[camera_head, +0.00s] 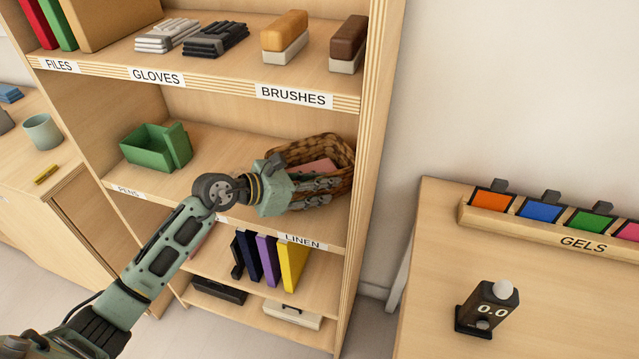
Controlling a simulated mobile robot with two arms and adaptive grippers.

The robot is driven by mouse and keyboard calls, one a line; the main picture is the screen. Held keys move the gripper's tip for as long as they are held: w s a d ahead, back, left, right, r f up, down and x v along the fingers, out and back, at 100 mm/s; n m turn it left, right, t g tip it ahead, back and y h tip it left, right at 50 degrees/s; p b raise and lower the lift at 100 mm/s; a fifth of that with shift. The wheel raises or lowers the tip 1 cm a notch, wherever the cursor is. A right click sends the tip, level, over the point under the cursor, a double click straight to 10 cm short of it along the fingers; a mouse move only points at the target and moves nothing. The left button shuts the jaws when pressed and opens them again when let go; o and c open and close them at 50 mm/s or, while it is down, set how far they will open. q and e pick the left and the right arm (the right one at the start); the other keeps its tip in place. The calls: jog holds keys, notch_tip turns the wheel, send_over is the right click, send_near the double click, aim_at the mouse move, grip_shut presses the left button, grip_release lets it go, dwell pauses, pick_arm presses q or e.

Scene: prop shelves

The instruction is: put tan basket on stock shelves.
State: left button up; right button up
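The tan basket (341,150) is a brown woven basket on the middle shelf of the stock shelves (370,150), at the right end above the LINEN label. Something pink (318,167) lies inside it. My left gripper (322,186) reaches in from the left, with its fingers at the front-left side of the basket, covering part of its near wall. The frame does not show clearly whether the fingers are closed on the wall. Whether the basket rests fully on the board is partly hidden by the gripper. My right gripper is not in view.
A green bin (150,150) stands left on the same shelf, with bare board between. Gloves (215,40) and brushes (286,36) fill the shelf above; upright coloured books (265,262) stand below. A table at right holds a GELS rack (555,238) and a dark 0.0 display (486,310).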

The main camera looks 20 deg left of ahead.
pick_arm(q)
jog(key=shift+s+a+r, duration=0.15)
jog(key=shift+s+a, duration=0.1)
jog(key=shift+a, duration=0.05)
jog(key=b+v, duration=0.2)
jog(key=v, duration=0.9)
jog(key=shift+r, duration=0.2)
